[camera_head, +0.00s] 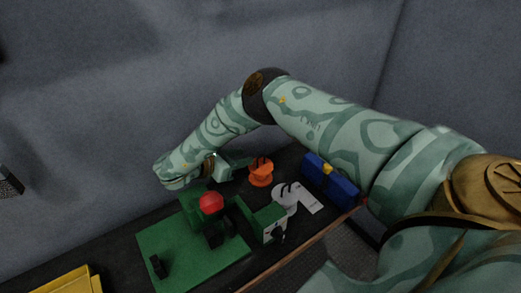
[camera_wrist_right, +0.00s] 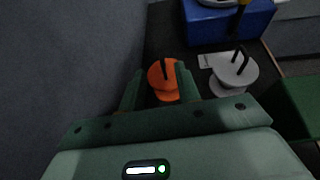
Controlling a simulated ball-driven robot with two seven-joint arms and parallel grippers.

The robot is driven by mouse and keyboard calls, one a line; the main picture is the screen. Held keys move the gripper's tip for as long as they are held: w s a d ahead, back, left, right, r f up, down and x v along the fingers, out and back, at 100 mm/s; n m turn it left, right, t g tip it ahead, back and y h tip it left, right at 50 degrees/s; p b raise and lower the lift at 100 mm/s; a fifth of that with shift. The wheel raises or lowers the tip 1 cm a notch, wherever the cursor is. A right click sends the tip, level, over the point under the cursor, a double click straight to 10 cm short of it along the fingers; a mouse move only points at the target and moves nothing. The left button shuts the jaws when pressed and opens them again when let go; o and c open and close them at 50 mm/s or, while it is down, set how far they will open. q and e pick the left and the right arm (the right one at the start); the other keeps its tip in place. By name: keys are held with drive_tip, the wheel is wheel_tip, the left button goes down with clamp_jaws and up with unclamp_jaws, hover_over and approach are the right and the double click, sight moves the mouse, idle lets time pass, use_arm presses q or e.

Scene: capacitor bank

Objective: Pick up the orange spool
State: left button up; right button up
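The orange spool (camera_head: 261,173) stands on the dark bench, with a dark upright part at its top. It also shows in the right wrist view (camera_wrist_right: 162,83), between the lines of the two fingers. My right gripper (camera_head: 243,160) is open, beside the spool on its left in the head view. In the wrist view the right gripper (camera_wrist_right: 161,88) has one finger on each side of the spool. I cannot tell whether either finger touches it. My left gripper is not in view.
A grey spool (camera_head: 284,196) with a pale flat piece stands right of the orange one. A blue box (camera_head: 331,181) is behind it. A green board (camera_head: 172,242) bears green blocks and a red knob (camera_head: 211,203). A yellow tray (camera_head: 72,283) is at lower left.

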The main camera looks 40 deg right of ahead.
sight(259, 167)
drive_tip(key=d+f, duration=0.3)
drive_tip(key=d+f+b, duration=0.1)
drive_tip(key=d+f, duration=0.2)
drive_tip(key=d, duration=0.1)
drive_tip(key=shift+a, duration=0.1)
clamp_jaws()
